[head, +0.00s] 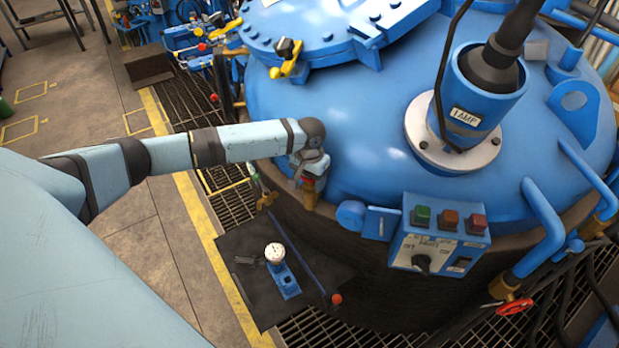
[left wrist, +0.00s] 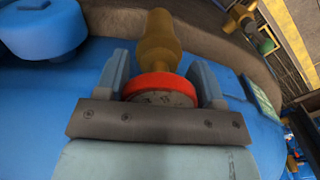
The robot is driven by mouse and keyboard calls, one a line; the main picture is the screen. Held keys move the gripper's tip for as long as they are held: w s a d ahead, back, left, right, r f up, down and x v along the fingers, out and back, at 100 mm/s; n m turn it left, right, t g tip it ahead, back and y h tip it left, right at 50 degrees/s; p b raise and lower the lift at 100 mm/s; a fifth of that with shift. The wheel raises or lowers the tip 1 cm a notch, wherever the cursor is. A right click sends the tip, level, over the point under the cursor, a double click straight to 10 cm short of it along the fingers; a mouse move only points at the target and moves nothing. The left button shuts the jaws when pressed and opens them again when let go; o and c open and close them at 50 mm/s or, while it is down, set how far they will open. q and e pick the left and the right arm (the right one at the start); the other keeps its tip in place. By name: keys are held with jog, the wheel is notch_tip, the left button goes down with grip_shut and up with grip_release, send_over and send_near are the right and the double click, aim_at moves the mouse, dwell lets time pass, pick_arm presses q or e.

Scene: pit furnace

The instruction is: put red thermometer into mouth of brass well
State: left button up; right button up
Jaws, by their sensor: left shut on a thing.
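My left gripper (head: 309,178) is at the near left flank of the big blue vessel. In the head view a bit of the red thermometer (head: 308,183) shows just above the brass well (head: 310,198). The thermometer's stem is hidden, so I cannot tell how deep it sits. My right gripper is not in view.
A white-faced gauge (head: 275,252) stands on a blue stand (head: 287,284) on a dark mat (head: 243,283). A control box (head: 438,237) with buttons is to the right of the well. A brass valve (head: 267,200) is to the left. The blue vessel (head: 360,130) fills the background.

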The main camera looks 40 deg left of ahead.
pick_arm(q)
jog(key=shift+f, duration=0.45)
jog(key=o, duration=1)
